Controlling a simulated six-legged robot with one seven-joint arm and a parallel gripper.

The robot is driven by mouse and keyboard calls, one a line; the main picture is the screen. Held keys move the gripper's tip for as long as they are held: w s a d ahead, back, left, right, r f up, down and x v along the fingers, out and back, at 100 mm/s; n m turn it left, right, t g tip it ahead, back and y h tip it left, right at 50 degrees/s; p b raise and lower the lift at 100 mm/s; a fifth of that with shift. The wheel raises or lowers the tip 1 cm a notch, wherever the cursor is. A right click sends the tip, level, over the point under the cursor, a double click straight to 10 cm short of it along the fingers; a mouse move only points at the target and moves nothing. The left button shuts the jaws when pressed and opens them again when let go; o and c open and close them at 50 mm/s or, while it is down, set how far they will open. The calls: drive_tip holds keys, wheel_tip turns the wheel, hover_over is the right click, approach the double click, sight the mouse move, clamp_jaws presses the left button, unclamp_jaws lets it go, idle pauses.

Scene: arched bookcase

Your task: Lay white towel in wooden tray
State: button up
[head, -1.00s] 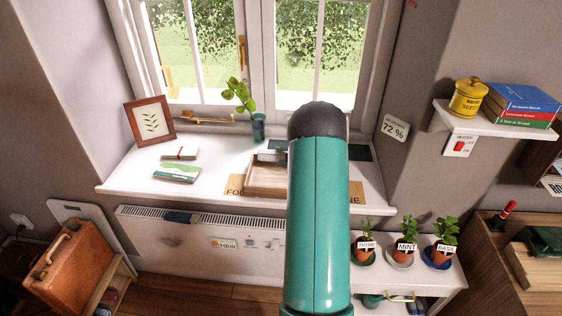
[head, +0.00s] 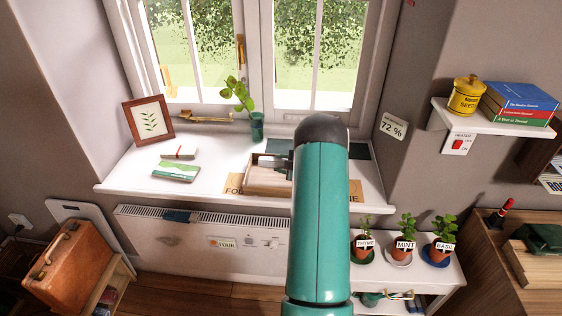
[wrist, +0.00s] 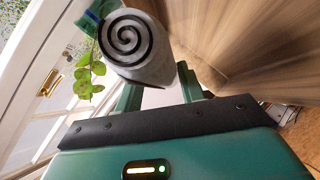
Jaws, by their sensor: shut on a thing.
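The wooden tray (head: 262,188) sits on the white windowsill, partly hidden behind my teal arm. The white towel (head: 270,161) shows as a small pale patch at the back of the tray, beside the dark part of my gripper (head: 282,159). In the wrist view, the towel (wrist: 142,70) is rolled, with a dark spiral on its end, and my gripper (wrist: 162,88) is shut on it. A large wooden surface fills the right of that view, close to the towel. I cannot tell whether the towel touches the tray floor.
A plant in a teal pot (head: 257,126) stands behind the tray near the window.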

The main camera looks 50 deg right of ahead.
sight(281, 163)
drive_tip(key=shift+f, duration=1.55)
drive_tip(key=shift+r, duration=0.1)
drive_tip(key=shift+r, duration=3.95)
drive_tip(key=w+a+f, duration=0.1)
drive_tip(key=w+a, duration=0.4)
drive_tip(key=a, duration=0.7)
drive_tip(key=w+a+f, duration=0.2)
drive_tip(key=w+a, duration=0.2)
drive_tip(key=a, duration=0.8)
drive_tip(key=s+a+f, duration=0.2)
drive_tip(key=a, duration=0.6)
drive_tip(key=s+a+f, duration=0.2)
drive_tip(key=s+a, duration=0.1)
drive_tip(key=a, duration=0.5)
drive_tip(key=s+a+f, duration=0.2)
drive_tip(key=a, duration=0.6)
drive_tip(key=shift+s+m+h, duration=0.25)
drive_tip(key=shift+m+h, duration=0.05)
drive_tip(key=shift+h, duration=0.1)
